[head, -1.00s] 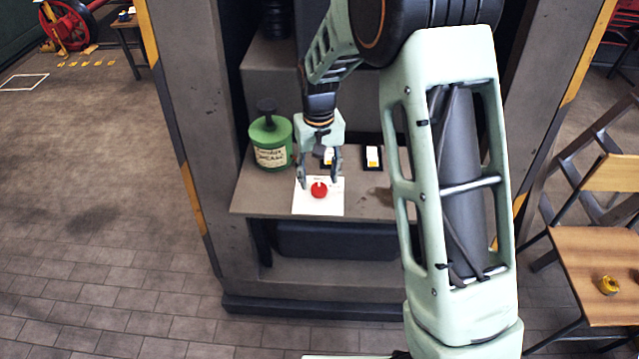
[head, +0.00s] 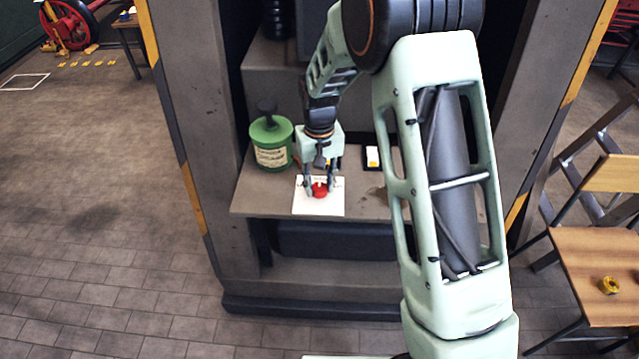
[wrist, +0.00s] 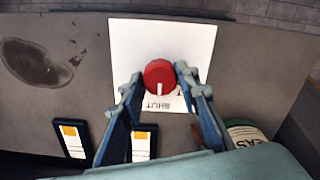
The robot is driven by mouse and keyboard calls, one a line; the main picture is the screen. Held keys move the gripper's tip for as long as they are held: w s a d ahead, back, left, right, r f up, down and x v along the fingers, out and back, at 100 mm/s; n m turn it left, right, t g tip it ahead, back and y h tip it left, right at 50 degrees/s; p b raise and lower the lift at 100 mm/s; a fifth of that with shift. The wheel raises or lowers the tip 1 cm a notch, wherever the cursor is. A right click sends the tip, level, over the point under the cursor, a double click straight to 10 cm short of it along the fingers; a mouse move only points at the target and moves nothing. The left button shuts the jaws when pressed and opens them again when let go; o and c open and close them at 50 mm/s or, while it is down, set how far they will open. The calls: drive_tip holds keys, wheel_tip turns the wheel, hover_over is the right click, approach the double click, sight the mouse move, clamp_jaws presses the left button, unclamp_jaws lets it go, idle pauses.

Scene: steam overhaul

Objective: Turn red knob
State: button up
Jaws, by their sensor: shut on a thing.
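The red knob (head: 320,190) sits on a white plate (head: 318,207) on the grey shelf. In the wrist view the knob (wrist: 160,76) shows a white pointer line toward the printed word "SHUT" on the plate (wrist: 128,42). My gripper (head: 320,186) is down at the knob from above, with one finger on each side. In the wrist view the fingers of my gripper (wrist: 159,82) close on the knob's left and right sides. Part of the plate's print is hidden by a finger.
A green labelled canister (head: 271,145) stands left of the plate on the shelf (head: 262,197). Black-framed cards lie behind the plate, one (head: 372,157) to the right. A dark stain (wrist: 42,62) marks the shelf. Grey pillars flank the alcove.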

sight(319, 187)
drive_tip(key=shift+m, duration=0.4)
drive_tip(key=m, duration=0.5)
drive_tip(key=shift+m, duration=0.3)
drive_tip(key=m, duration=0.5)
drive_tip(key=shift+m, duration=0.4)
drive_tip(key=o, duration=1.2)
drive_tip(key=shift+c, duration=0.2)
wheel_tip(319, 187, up, 12)
